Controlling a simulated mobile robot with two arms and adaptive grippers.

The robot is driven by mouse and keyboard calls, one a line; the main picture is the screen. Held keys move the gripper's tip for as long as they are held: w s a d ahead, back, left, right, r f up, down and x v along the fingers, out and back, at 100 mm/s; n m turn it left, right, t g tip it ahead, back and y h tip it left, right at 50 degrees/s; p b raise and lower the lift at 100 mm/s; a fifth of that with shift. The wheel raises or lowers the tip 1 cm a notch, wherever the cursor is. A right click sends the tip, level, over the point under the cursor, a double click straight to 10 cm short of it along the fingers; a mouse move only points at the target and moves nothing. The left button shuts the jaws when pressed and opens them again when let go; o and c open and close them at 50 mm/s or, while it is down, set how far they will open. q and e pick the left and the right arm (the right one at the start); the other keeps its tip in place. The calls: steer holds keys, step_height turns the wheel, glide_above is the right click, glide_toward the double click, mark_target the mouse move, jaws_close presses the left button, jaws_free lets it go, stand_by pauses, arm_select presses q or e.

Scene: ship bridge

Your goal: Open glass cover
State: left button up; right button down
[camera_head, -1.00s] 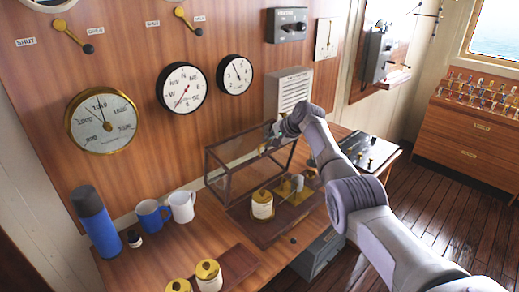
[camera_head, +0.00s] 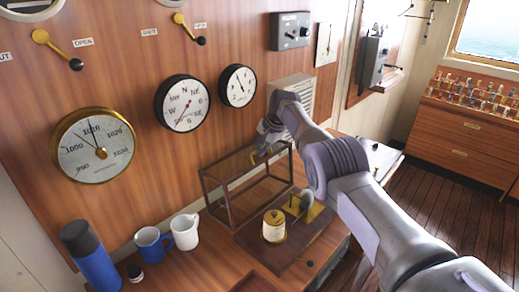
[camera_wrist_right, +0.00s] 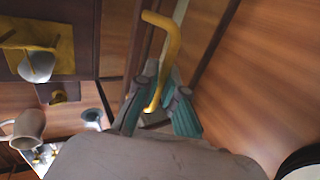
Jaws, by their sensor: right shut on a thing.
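The glass cover (camera_head: 233,218) is a clear case with a dark wooden frame. In the head view it stands at the wall side of a wooden base board (camera_head: 295,246), with the front part of the board uncovered. My right gripper (camera_head: 264,146) is at the cover's upper far edge. In the right wrist view, the right gripper (camera_wrist_right: 160,100) is shut on the cover's bent brass handle (camera_wrist_right: 170,42), which passes between its teal fingers. The handle is mostly hidden in the head view. My left gripper is not in view.
A cream pot with a brass lid (camera_head: 274,228) and a brass piece (camera_head: 318,212) stand on the board before the cover. A blue mug (camera_head: 151,246), a white mug (camera_head: 185,232) and a blue flask (camera_head: 90,258) stand left. Gauges line the wall behind.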

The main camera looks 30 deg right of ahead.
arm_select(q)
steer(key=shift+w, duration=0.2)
arm_select(e)
steer(key=shift+s+f, duration=0.2)
steer(key=shift+f, duration=0.05)
steer(key=c, duration=1.3)
jaws_free()
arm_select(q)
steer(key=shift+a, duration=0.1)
arm_select(e)
steer(key=shift+o, duration=0.2)
steer(key=shift+r, duration=0.1)
steer(key=shift+s+d+r, duration=0.15)
steer(key=shift+d+r, duration=0.05)
steer(key=shift+r, duration=0.7)
steer(key=v, duration=1)
steer(key=shift+s, duration=0.15)
steer(key=shift+a, duration=0.1)
